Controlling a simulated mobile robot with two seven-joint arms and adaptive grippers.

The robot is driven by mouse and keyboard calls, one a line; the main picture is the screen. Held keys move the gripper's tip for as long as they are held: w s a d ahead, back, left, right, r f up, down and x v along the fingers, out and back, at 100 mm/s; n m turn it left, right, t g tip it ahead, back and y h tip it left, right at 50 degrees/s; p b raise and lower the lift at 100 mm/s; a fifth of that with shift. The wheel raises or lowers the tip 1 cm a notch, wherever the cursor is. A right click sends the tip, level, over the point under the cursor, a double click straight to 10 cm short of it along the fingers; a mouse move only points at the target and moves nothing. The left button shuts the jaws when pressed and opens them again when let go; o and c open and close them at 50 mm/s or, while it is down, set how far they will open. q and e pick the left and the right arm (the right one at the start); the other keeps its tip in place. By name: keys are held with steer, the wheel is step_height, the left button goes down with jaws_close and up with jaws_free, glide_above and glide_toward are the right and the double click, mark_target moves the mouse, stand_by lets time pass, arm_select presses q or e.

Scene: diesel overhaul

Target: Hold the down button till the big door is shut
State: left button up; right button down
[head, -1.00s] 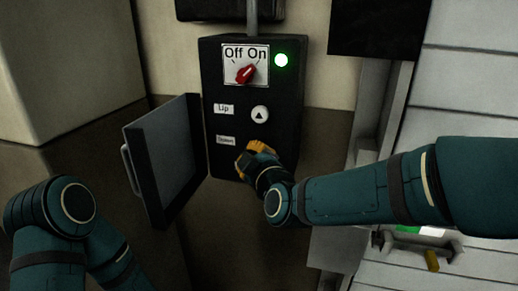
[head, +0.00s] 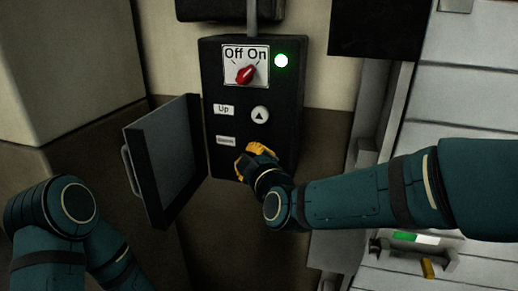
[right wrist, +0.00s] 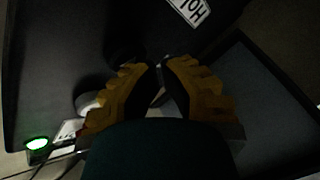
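The black control box (head: 225,95) hangs on the wall in the head view. It has a red Off/On knob (head: 245,74) turned towards On, a lit green lamp (head: 281,60), an Up button (head: 260,114) and a lower label (head: 226,141), too small to read. My right gripper (head: 250,160), with orange fingers, is at the box face beside that label and hides the down button. The wrist view shows its fingertips (right wrist: 162,70) close together with nothing held; contact with the button cannot be seen. The big slatted door (head: 475,95) is at the right. My left gripper is out of view.
The box's cover (head: 170,155) stands open to its left, with a handle. A grey door rail (head: 375,130) runs beside the door. A yellow piece (head: 428,267) and a green and white strip (head: 415,238) show at lower right.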

steer(key=shift+s+a, duration=0.2)
steer(key=shift+s, duration=0.45)
steer(key=s, duration=0.1)
steer(key=s+a+p, duration=0.1)
steer(key=s, duration=0.2)
steer(key=shift+s+a, duration=0.3)
steer(key=shift+s, duration=0.1)
